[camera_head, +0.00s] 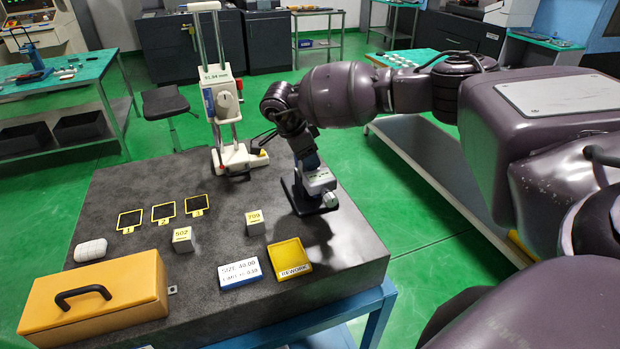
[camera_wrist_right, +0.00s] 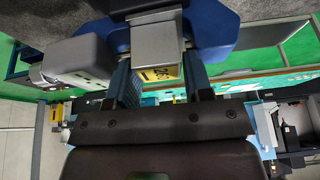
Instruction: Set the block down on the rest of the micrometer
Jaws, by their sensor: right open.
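The micrometer (camera_head: 318,186), a small pale instrument on a dark base, stands at the right of the granite plate. My right gripper (camera_head: 307,160) is lowered right over it, hiding part of it. In the right wrist view, a grey metal block (camera_wrist_right: 157,45) with a yellow number label sits between the fingers of my open right gripper (camera_wrist_right: 160,85). A blue part (camera_wrist_right: 212,32) lies close behind the block; I cannot tell whether they touch. In the head view the block is hidden. Two labelled blocks, 502 (camera_head: 182,239) and 709 (camera_head: 255,223), stand on the plate. My left gripper is out of view.
A tall gauge (camera_head: 221,100) stands at the plate's back edge. Three numbered dark pads (camera_head: 164,213), a white rounded item (camera_head: 90,250), an orange case (camera_head: 95,300), a size card (camera_head: 240,273) and a yellow rework tray (camera_head: 288,257) occupy the left and front. The plate's middle is clear.

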